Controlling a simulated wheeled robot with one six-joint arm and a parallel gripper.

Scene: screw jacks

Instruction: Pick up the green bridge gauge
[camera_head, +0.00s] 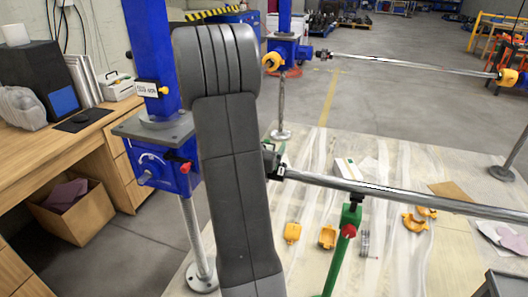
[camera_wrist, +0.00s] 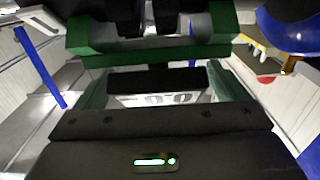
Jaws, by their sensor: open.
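A green, bridge-shaped frame, which I take for the bridge gauge (camera_wrist: 150,54), spans the upper middle of the wrist view. Its crossbar runs left to right, with thicker green ends at both sides. Two dark finger-like parts of my gripper (camera_wrist: 147,18) reach in at the top of that view, apart, over the green bar. I see no clear grasp; whether they touch it cannot be told.
A long steel bar (camera_head: 400,196) crosses right of my arm, above a green post (camera_head: 336,262) with a red knob (camera_head: 349,231). Blue screw jacks (camera_head: 152,60) stand left and behind. Orange parts (camera_head: 292,233) lie on the sheeted floor. A wooden desk (camera_head: 60,150) stands left.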

